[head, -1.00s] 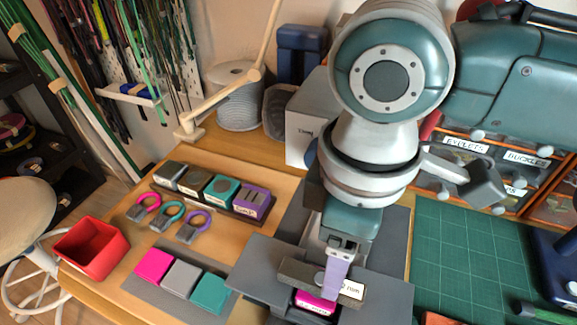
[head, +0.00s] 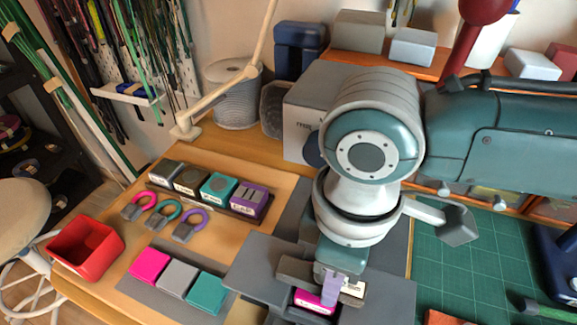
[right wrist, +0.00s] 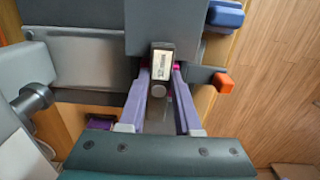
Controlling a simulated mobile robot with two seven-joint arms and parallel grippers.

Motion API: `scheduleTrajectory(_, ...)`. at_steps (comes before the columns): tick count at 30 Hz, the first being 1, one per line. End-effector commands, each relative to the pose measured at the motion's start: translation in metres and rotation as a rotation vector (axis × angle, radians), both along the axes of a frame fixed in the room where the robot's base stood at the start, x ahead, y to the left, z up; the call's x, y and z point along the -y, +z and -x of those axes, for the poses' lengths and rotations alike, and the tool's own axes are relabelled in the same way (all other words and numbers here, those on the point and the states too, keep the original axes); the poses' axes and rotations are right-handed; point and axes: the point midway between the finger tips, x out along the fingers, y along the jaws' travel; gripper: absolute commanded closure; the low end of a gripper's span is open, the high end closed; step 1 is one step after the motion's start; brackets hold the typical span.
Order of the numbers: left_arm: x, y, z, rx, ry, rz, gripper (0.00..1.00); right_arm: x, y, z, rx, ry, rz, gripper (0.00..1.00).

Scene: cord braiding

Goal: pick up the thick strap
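I cannot pick out the thick strap for sure in either view. My right gripper (head: 329,298) points down at a grey stand, its pale purple fingers beside a small white-labelled dark bar (head: 352,289) and a magenta block (head: 315,301). In the right wrist view, the two purple fingers of my right gripper (right wrist: 161,75) stand apart, one on each side of a dark block with a white label (right wrist: 161,65). A grey round end shows just below that label. Whether the fingers touch the block is unclear. My left gripper is not in view.
Left of the stand lie magenta (head: 150,265), grey (head: 178,278) and teal (head: 207,293) blocks on a grey mat. Behind them are coloured rings (head: 189,224) and a rack of labelled blocks (head: 249,200). A red bin (head: 85,248) stands far left. A green cutting mat (head: 465,255) lies right.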

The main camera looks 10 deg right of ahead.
Motion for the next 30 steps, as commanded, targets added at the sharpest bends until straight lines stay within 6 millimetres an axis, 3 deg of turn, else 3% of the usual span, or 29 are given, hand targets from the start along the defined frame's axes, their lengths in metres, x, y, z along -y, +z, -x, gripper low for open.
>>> scheduleTrajectory(1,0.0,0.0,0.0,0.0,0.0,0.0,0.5,0.0,0.0,0.0,0.0,0.0,0.0,0.75)
scheduleTrajectory(8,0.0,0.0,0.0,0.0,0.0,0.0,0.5,0.0,0.0,0.0,0.0,0.0,0.0,1.0)
scheduleTrajectory(23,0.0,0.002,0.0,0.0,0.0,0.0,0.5,0.0,0.004,0.0,0.001,0.0,-0.001,1.0)
scheduleTrajectory(26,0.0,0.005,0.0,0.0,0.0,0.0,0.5,0.0,0.013,-0.001,0.002,-0.001,-0.001,1.0)
scheduleTrajectory(30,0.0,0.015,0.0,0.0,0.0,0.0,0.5,-0.001,0.041,-0.001,0.004,0.001,-0.004,1.0)
